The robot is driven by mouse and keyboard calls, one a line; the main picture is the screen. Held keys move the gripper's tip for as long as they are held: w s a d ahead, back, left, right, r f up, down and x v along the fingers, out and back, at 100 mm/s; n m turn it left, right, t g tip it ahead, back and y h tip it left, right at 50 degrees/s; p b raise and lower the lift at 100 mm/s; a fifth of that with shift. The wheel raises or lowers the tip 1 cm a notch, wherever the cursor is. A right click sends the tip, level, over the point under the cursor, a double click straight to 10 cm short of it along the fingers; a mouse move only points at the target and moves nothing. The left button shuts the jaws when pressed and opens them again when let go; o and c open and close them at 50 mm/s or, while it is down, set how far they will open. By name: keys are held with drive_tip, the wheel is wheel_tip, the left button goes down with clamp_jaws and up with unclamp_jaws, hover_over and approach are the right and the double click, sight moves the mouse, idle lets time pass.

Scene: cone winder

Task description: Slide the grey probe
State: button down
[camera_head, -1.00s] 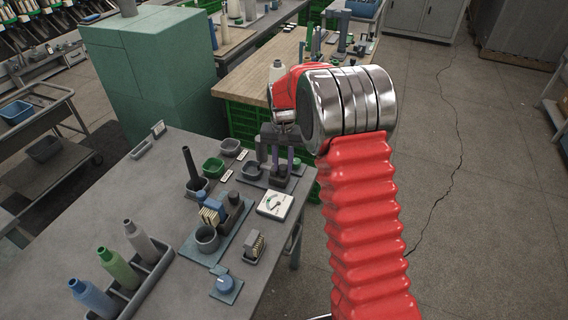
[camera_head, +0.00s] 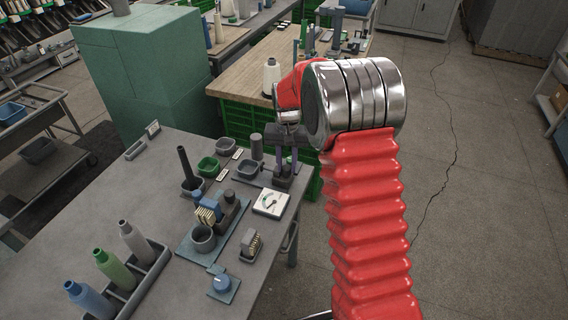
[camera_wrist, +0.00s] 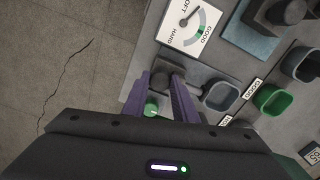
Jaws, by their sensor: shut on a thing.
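The grey probe (camera_wrist: 160,76) is a dark grey block at the edge of the grey bench, beside a white dial gauge (camera_head: 270,203) marked soft, good and hard. In the wrist view the dial (camera_wrist: 190,24) lies above the probe. My gripper (camera_head: 284,172) points down with purple fingers shut on the probe; the fingers (camera_wrist: 165,80) also show in the wrist view. A small green-topped round part (camera_wrist: 152,107) shows between them. The fingers partly hide the probe. A grey upright cylinder (camera_head: 257,146) stands just left of my gripper in the head view.
A grey tray (camera_head: 248,169) and a green tray (camera_head: 208,166) sit close by. A fixture with a cup (camera_head: 203,238) is nearer the front. Several cones stand in a rack (camera_head: 151,278). A wooden table (camera_head: 232,81) with a white cone (camera_head: 271,76) lies behind.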

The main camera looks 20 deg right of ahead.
drive_tip(key=shift+s+d, duration=0.1)
drive_tip(key=shift+d, duration=0.15)
drive_tip(key=c, duration=1.7)
unclamp_jaws()
drive_tip(key=shift+o, duration=1.3)
drive_tip(key=shift+a, duration=0.1)
wheel_tip(320, 180, up, 14)
drive_tip(key=shift+f, duration=0.15)
